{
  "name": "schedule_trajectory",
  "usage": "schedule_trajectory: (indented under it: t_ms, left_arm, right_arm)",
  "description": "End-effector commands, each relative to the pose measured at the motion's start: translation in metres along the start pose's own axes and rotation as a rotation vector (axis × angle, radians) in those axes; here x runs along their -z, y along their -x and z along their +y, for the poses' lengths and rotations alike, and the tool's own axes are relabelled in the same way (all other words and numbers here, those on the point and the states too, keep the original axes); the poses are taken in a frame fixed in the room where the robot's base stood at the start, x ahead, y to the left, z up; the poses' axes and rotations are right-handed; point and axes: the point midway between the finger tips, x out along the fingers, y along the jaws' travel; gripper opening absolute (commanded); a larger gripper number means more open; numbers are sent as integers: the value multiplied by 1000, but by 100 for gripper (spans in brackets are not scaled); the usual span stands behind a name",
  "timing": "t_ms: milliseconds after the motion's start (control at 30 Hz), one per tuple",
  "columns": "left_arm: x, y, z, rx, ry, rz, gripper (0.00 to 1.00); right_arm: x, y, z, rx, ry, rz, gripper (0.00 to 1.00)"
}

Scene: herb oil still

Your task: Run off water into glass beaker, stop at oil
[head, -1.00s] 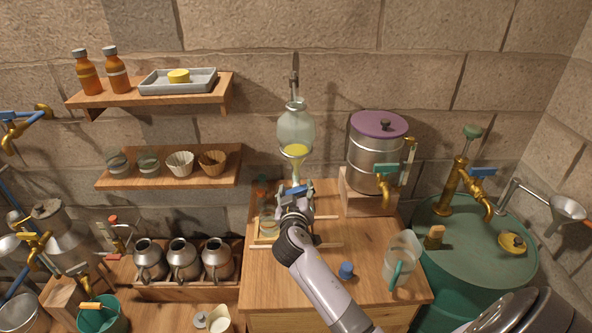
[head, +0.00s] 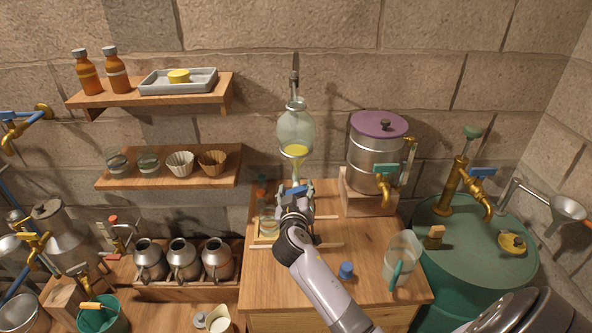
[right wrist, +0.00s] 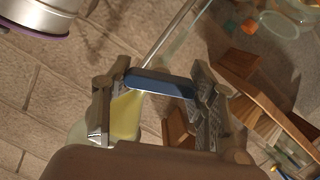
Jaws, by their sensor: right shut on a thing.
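A glass separating funnel (head: 296,130) hangs at the wall, with a yellow layer (head: 296,151) low in its bulb. In the right wrist view the yellow liquid (right wrist: 127,115) shows beside the gripper. My right gripper (head: 298,192) is at the funnel's stem, shut on the blue tap handle (right wrist: 160,84), which lies across between its fingers. The tap's opening and any stream are hidden by the gripper. A glass beaker (head: 268,226) stands left of the gripper on the wooden bench; its contents are hard to tell. My left gripper is not in view.
A steel pot with a purple lid (head: 376,150) stands right of the funnel. A glass jug with a green handle (head: 402,256) and a blue stopper (head: 346,270) are on the bench (head: 280,286). Steel jugs (head: 182,260) stand at left. A green barrel (head: 470,255) is at right.

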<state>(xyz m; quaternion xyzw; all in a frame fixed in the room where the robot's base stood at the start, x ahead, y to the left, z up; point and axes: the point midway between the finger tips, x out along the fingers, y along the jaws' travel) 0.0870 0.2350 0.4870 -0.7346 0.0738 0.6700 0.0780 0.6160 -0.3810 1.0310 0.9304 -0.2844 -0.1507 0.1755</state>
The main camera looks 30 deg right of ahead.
Motion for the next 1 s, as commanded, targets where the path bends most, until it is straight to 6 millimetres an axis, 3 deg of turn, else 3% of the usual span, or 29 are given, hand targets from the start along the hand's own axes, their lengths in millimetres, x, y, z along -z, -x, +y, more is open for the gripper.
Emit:
schedule_trajectory:
  t_ms: [467, 733, 1000]
  left_arm:
    - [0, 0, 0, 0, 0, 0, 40]
    - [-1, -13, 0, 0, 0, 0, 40]
    - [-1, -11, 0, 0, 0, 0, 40]
  right_arm:
    - [-1, 0, 0, 0, 0, -2, 26]
    - [-2, 0, -1, 34, -173, -2, 26]
    - [-1, 0, 0, 36, -175, -2, 26]
